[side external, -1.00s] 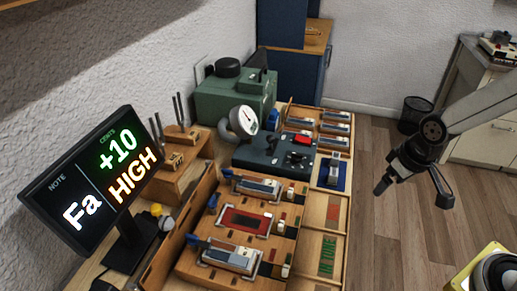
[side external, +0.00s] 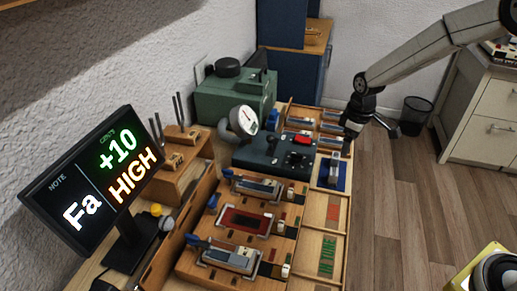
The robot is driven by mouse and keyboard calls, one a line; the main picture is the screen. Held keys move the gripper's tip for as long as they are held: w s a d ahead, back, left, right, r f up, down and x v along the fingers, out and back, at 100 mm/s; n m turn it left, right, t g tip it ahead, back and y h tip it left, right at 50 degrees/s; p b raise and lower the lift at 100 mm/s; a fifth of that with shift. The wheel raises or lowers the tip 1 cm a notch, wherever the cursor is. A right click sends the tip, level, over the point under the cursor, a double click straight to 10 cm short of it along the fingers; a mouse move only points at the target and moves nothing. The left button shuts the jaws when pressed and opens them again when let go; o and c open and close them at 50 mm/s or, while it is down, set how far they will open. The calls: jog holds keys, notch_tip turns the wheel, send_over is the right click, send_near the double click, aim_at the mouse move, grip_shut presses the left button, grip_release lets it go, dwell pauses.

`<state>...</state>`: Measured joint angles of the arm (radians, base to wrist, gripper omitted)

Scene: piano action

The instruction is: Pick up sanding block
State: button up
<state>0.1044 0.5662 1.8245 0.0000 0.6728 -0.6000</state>
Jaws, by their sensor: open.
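My gripper (side external: 370,141) is open and empty, above the far right part of the bench. A small grey metal and wood piece (side external: 333,167) lies on the blue pad, partly hidden by the finger. I cannot tell for sure which piece is the sanding block. A red block (side external: 304,139) sits on the dark device to the left of the gripper.
The dark device (side external: 268,152) with a round dial (side external: 244,122) stands left of my gripper. A green machine (side external: 232,98) is behind it. Wooden trays with clamped pieces (side external: 230,256) fill the near bench. A screen (side external: 92,176) reads "Fa +10 HIGH".

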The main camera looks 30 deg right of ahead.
aim_at(336, 155)
jog(key=w+d+f+n, duration=0.1)
jog(key=w, duration=0.1)
jog(key=w+d+f+n, duration=0.1)
jog(key=w+f, duration=0.1)
jog(key=w+d+f+n, duration=0.1)
jog(key=w, duration=0.1)
jog(key=shift+w+d+f+g, duration=0.2)
jog(key=shift+w+d+g, duration=0.1)
jog(key=shift+g, duration=0.1)
jog(key=shift+f, duration=1.3)
jog(key=shift+f, duration=0.1)
jog(key=shift+s+a+f, duration=0.1)
jog(key=shift+f, duration=1.15)
jog(key=shift+a+f, duration=0.1)
jog(key=shift+f, duration=1.1)
grip_shut()
